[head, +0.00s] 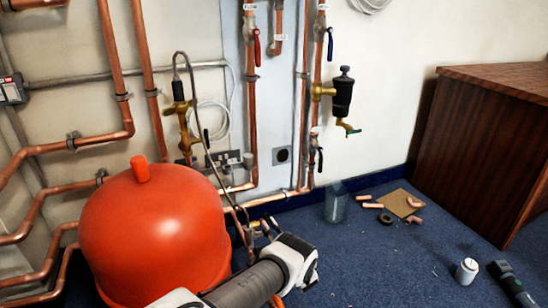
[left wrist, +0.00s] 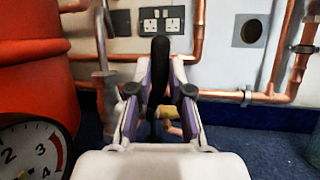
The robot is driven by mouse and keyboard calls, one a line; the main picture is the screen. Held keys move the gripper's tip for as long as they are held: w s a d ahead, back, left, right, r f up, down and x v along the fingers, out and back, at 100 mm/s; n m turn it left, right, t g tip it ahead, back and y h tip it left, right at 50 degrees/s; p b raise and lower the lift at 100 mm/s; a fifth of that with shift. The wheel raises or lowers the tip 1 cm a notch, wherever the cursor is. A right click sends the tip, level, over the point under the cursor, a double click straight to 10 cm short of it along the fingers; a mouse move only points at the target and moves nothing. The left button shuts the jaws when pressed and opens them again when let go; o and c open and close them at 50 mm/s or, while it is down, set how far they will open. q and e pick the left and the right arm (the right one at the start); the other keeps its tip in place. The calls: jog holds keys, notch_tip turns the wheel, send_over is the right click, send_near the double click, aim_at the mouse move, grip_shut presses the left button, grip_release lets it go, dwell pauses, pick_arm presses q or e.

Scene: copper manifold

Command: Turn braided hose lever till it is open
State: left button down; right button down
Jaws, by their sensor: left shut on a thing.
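My left gripper (head: 266,228) reaches in low beside the red tank, at the lower end of the braided hose (head: 208,150). In the left wrist view its fingers (left wrist: 159,78) are shut on a black lever (left wrist: 160,58) that stands roughly upright between them. A yellowish brass part (left wrist: 183,125) shows below and behind the fingers; the lever's joint to it is mostly hidden. The grey hose (left wrist: 102,55) runs just left of the fingers in the wrist view. In the head view the lever is too small and covered to make out.
The red tank (head: 155,235) stands close on the left. A gauge (left wrist: 32,150) is at the wrist view's lower left. Copper pipes (head: 252,110) and sockets (left wrist: 162,20) are on the wall behind. A clear container (head: 336,203), fittings and a white can (head: 466,271) are on the carpet right.

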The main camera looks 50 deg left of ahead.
pick_arm(q)
jog(key=shift+d+f+y, duration=0.1)
jog(key=shift+y, duration=0.2)
jog(key=c, duration=1.1)
grip_release()
jog(key=v, duration=1.2)
